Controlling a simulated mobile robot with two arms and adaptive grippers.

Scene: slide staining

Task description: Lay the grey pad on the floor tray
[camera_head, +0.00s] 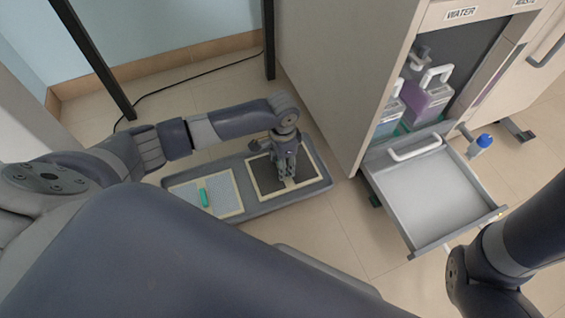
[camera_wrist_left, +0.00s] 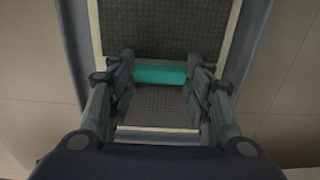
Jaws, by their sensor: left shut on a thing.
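A dark grey pad with a cream border (camera_head: 265,178) lies flat over the right half of the grey floor tray (camera_head: 290,202). The pad (camera_wrist_left: 160,106) and its teal handle (camera_wrist_left: 160,74) also show in the left wrist view. My left gripper (camera_head: 288,180) points down at the pad's middle, shut on the teal handle, one finger at each end. Whether the pad's underside fully touches the tray cannot be told. In the head view the fingers hide the handle. My right gripper is out of view.
A light blue-grey pad with a teal handle (camera_head: 222,191) lies in the tray's left half. To the right, a cabinet has an open drawer (camera_head: 430,190) and bottles inside (camera_head: 427,100). A blue-capped bottle (camera_head: 481,146) stands beyond the drawer. A black cable (camera_head: 190,78) runs along the floor behind.

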